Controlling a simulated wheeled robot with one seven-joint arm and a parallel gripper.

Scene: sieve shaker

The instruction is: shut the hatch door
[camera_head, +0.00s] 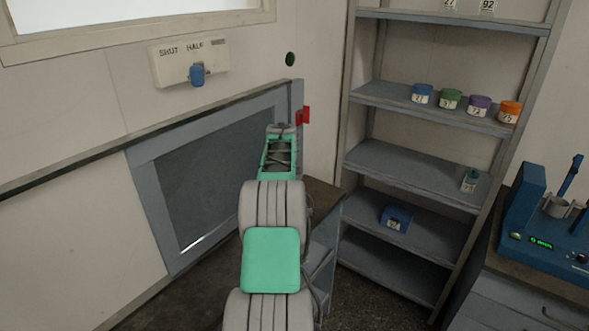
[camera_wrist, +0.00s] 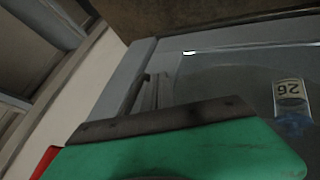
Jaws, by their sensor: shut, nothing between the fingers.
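The hatch door (camera_head: 150,190) is a grey frame around a dark see-through pane, low on the pale wall in the head view. Its frame and pane also show in the wrist view (camera_wrist: 142,62). A red tab (camera_head: 304,115) stands at its upper right edge; a red piece (camera_wrist: 45,162) shows at lower left in the wrist view. My gripper (camera_head: 281,130) is in front of the door's right part, near that tab. Its fingers (camera_wrist: 152,92) are shut and empty, close to the frame; I cannot tell if they touch. My arm hides the door's lower right.
A wall plate (camera_head: 165,65) marked SHUT and HALF carries a blue knob (camera_head: 197,76) below HALF. A shelf unit (camera_head: 410,165) with several coloured jars stands right. A blue machine (camera_head: 525,215) sits on a counter. A label 26 (camera_wrist: 289,89) shows through the pane.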

